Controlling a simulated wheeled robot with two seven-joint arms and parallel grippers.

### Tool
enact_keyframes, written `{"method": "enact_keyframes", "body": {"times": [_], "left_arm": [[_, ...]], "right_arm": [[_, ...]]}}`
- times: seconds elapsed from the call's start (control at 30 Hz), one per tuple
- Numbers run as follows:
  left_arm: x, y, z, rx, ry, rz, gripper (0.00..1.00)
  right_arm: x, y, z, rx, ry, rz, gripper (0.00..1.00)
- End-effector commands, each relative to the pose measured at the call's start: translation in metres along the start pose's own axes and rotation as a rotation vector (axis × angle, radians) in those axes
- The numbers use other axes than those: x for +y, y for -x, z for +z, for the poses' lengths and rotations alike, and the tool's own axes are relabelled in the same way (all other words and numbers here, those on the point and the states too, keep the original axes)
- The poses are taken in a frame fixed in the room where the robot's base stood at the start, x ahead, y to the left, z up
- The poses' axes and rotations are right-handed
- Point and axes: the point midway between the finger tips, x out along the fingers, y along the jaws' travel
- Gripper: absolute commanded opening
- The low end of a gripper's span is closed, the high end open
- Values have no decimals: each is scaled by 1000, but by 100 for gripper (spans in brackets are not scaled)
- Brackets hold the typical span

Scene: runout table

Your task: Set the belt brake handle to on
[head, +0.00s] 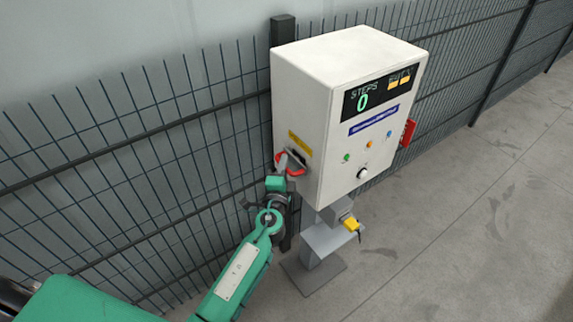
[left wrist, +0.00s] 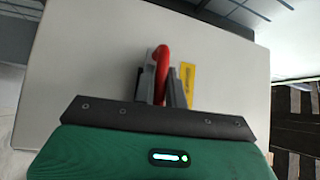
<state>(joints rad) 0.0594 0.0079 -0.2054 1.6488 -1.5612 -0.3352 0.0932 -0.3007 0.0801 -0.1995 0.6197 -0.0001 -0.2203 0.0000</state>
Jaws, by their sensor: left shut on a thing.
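The red belt brake handle (head: 293,171) is on the left side of the white control box (head: 300,110), below a yellow label (head: 300,142). My left gripper (head: 284,164) is at the handle, at the end of the green arm. In the left wrist view, the red handle (left wrist: 161,70) stands between the two grey fingers of my left gripper (left wrist: 162,88), which are shut on it. The yellow label (left wrist: 187,82) shows beside the right finger there. Any marking for on or off is too small to read. My right gripper is not in view.
The box stands on a grey post with a foot plate (head: 312,274) and a small shelf holding a yellow item (head: 350,224). A dark wire fence (head: 130,150) runs close behind. A red part (head: 408,132) sits on the box's right side. Open concrete floor (head: 450,220) lies to the right.

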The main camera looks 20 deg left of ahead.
Motion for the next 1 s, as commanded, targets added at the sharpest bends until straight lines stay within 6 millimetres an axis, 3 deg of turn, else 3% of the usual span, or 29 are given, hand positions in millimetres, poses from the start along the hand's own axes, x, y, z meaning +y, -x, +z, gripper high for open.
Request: {"method": "enact_keyframes", "body": {"times": [0.23,0.6,0.63,0.67,1.0], "left_arm": [[-4,28,28,-1,-1,2,0],[-6,32,32,-2,-2,4,0],[-6,32,32,-2,-2,4,18],[-6,32,32,-2,-2,4,22],[-6,34,31,0,-1,2,22]], "right_arm": [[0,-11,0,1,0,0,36],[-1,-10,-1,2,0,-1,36],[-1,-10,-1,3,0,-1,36],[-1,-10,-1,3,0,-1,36],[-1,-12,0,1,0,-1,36]]}}
